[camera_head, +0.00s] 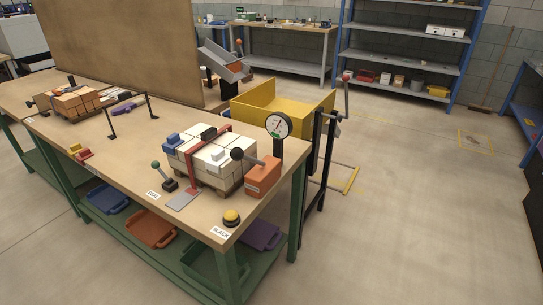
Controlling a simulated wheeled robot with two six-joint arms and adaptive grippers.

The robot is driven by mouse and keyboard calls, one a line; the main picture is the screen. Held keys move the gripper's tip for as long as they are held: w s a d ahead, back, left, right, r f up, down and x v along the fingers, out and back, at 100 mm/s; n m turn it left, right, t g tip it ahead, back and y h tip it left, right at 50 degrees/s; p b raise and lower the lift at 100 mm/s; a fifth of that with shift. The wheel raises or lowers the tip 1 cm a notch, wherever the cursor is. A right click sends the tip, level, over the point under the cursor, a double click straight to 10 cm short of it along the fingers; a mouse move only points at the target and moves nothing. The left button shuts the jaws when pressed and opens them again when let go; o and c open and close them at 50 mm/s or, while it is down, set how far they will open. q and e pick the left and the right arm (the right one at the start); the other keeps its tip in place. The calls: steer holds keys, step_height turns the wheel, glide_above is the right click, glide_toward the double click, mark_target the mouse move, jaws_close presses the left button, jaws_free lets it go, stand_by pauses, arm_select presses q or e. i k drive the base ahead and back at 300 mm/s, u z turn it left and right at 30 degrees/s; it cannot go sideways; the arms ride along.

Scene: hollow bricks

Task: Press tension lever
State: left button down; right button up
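On the near workbench a stack of pale hollow bricks (207,158) sits on a wooden pallet, with a red strap (192,171) around it. At its right is an orange box (262,178) with a lever ending in a black ball knob (237,154), pointing up and left. A round dial gauge (278,126) stands on a dark post behind the box. A smaller lever with a green knob (156,165) stands left of the bricks. No label naming the tension lever is readable. Neither of my grippers is in view.
A yellow button (231,216) sits at the bench's front corner by a "SLACK" label. A yellow bin (267,101) and a dark stand with a red-knobbed crank (346,95) are beyond the bench. Thin black posts (111,124) stand at left. The floor at right is mostly clear.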

mark_target(236, 154)
steer(key=z, duration=0.5)
steer(key=k, duration=0.6)
steer(key=z, duration=0.9)
steer(key=i, duration=0.7)
steer(key=u, duration=0.65)
steer(key=i, duration=0.5)
steer(key=u, duration=0.4)
